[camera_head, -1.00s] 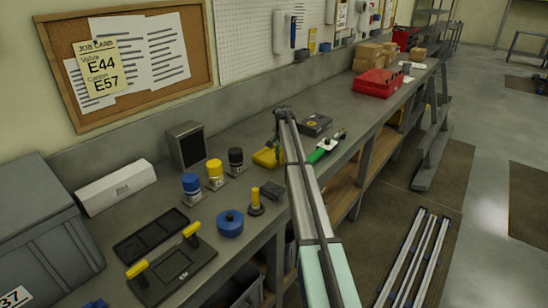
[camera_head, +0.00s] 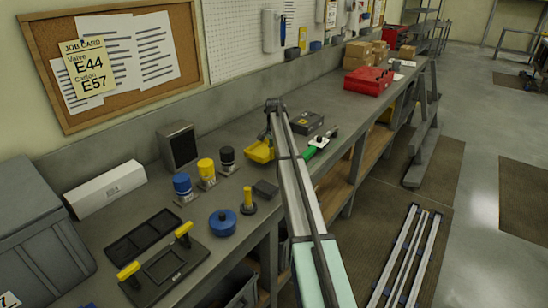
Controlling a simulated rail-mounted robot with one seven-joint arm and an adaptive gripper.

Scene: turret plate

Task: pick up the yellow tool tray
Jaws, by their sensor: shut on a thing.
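The yellow tool tray (camera_head: 260,152) is at the middle of the workbench, just left of my arm in the head view. It looks slightly raised and tilted, but a gap under it is hard to make out. My gripper (camera_head: 266,138) is small and dark at the tray's back edge, shut on the tray. My arm comes up from the bottom of the view and hides part of the gripper and the tray's right side.
A black box (camera_head: 307,122) and a green-handled tool (camera_head: 316,145) lie right of my arm. A dark block (camera_head: 265,189) and a blue round container (camera_head: 223,222) are nearer the front edge.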

